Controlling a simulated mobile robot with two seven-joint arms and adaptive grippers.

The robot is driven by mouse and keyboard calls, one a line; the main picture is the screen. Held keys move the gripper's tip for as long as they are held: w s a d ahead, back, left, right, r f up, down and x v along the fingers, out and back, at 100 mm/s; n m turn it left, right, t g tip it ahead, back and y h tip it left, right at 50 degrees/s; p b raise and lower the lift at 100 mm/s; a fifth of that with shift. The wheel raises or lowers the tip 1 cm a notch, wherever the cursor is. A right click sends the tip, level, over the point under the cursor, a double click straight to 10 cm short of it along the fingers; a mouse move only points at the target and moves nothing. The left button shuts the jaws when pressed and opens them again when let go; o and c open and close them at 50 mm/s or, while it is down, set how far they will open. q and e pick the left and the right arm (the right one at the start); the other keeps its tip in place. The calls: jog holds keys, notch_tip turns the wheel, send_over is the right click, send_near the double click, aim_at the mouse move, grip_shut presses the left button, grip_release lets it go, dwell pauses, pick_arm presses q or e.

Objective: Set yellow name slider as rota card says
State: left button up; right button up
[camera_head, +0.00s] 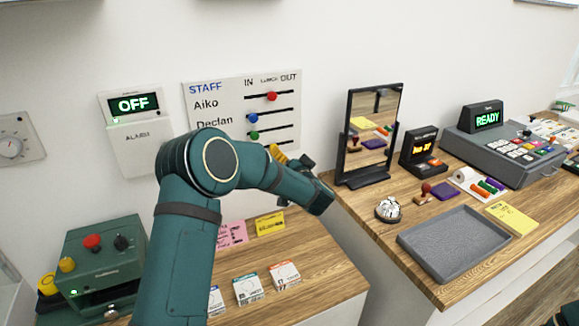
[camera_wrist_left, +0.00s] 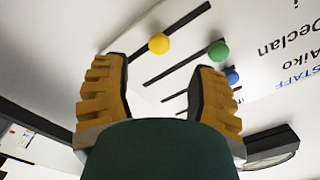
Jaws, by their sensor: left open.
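The white staff board (camera_head: 225,95) hangs on the wall, with IN, LUNCH and OUT headings. The red knob (camera_head: 271,96) on Aiko's row is near LUNCH. The blue knob (camera_head: 252,117) and green knob (camera_head: 253,135) are near the IN end. The yellow knob is hidden by my arm in the head view. In the left wrist view, upside down, the yellow knob (camera_wrist_left: 159,43) sits around the middle of its slot, beyond the fingertips. My left gripper (camera_wrist_left: 162,66) is open and empty before the board. I cannot tell which paper is the rota card.
A green machine (camera_head: 103,255) is at left, an alarm box (camera_head: 138,148) beside the board. On the right counter are a mirror (camera_head: 352,128), grey tray (camera_head: 420,243) and yellow paper (camera_head: 511,218).

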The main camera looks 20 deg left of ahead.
pick_arm(q)
jog(key=shift+v, duration=2.35)
